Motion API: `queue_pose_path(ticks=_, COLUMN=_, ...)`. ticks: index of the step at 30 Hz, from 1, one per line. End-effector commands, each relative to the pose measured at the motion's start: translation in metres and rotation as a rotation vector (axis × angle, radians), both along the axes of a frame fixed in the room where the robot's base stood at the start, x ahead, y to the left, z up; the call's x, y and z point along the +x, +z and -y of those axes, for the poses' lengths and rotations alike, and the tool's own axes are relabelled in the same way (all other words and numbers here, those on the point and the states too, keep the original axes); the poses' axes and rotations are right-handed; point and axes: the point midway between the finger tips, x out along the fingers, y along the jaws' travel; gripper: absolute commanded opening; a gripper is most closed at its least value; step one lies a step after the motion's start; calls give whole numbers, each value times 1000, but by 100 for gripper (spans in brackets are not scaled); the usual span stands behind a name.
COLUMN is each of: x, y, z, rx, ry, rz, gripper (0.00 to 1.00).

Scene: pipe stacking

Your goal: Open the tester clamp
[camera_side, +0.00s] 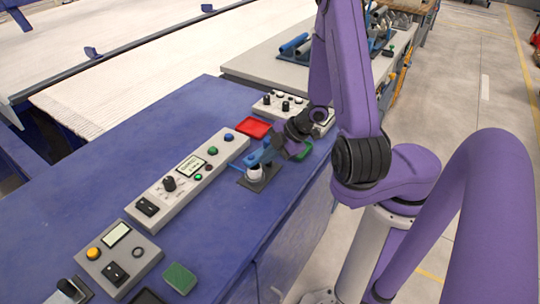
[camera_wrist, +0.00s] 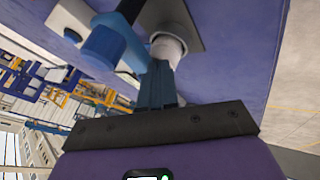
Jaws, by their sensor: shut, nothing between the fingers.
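The tester clamp (camera_side: 256,172) stands on a small dark square plate on the blue bench in the side view. It has a blue upper part and a white round piece below. In the wrist view its blue arm (camera_wrist: 104,42) and white cylinder (camera_wrist: 168,48) show close up. My gripper (camera_side: 275,149) is at the clamp from the right, tilted down. In the wrist view its fingers (camera_wrist: 158,72) are together and empty, with the tips close by the white cylinder and beside the blue arm. Whether they touch the clamp I cannot tell.
A long control box (camera_side: 188,177) with a display and buttons lies left of the clamp. Another control box (camera_side: 118,258) stands at the front left. Bare blue bench lies in front of the clamp.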

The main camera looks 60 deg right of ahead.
Motion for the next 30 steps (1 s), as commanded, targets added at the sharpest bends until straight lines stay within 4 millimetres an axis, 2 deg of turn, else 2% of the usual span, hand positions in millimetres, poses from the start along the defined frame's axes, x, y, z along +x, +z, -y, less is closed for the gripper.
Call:
queue_pose_path(ticks=18, x=5, y=0, z=-3, rx=1, ry=0, rz=0, gripper=0)
queue_pose_path(ticks=30, x=14, y=0, z=-8, rx=0, ry=-304, rz=1, gripper=0)
